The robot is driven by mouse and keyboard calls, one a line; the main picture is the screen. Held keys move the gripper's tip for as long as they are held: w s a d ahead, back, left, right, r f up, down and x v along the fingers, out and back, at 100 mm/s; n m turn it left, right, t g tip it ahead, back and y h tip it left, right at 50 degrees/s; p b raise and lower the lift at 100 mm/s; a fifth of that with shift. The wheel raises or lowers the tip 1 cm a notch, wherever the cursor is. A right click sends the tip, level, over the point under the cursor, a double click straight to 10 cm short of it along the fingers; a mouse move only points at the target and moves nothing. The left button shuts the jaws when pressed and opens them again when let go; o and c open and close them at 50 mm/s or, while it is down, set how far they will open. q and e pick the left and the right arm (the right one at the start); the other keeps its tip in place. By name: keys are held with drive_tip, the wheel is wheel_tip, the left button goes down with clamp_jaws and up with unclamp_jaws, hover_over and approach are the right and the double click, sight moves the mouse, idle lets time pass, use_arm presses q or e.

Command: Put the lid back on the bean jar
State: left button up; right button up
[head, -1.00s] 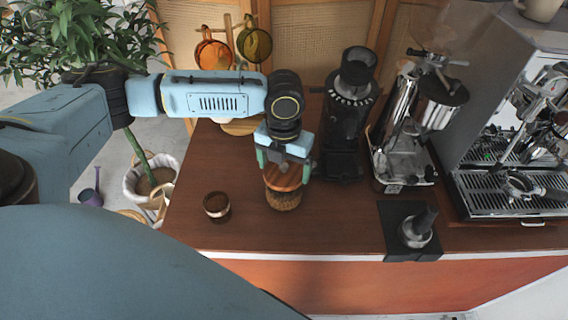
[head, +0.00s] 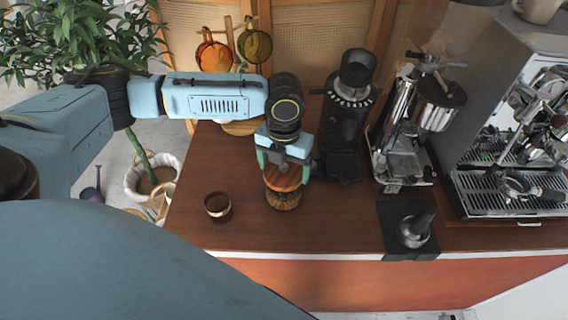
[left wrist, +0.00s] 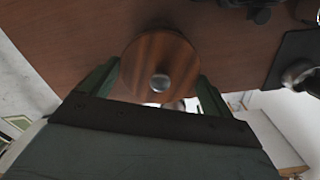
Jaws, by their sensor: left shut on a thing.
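The bean jar (head: 284,200) stands on the brown counter, with a brown, beany-looking body. The round wooden lid (head: 284,179) is at the jar's mouth, over its top. My left gripper (head: 284,170) is above the jar and shut on the lid. In the left wrist view the lid (left wrist: 160,62) fills the space between the two green fingers and shows a small metal knob. The lid hides the jar in that view. Whether the lid is fully seated or slightly raised I cannot tell. My right gripper is not in view.
A small dark cup (head: 217,206) stands left of the jar. A black grinder (head: 345,125) stands close behind on the right. A tamper on a black mat (head: 398,246), a lever machine (head: 405,150) and an espresso machine (head: 510,190) are farther right. The counter's front edge is near.

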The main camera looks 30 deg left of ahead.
use_arm(q)
drive_tip(key=shift+f+p, duration=0.15)
drive_tip(key=shift+p, duration=0.8)
idle(1.1)
idle(0.4)
drive_tip(key=o, duration=0.8)
drive_tip(key=shift+c, duration=0.2)
drive_tip(key=shift+r+p, duration=3.5)
drive_tip(key=shift+p, duration=0.45)
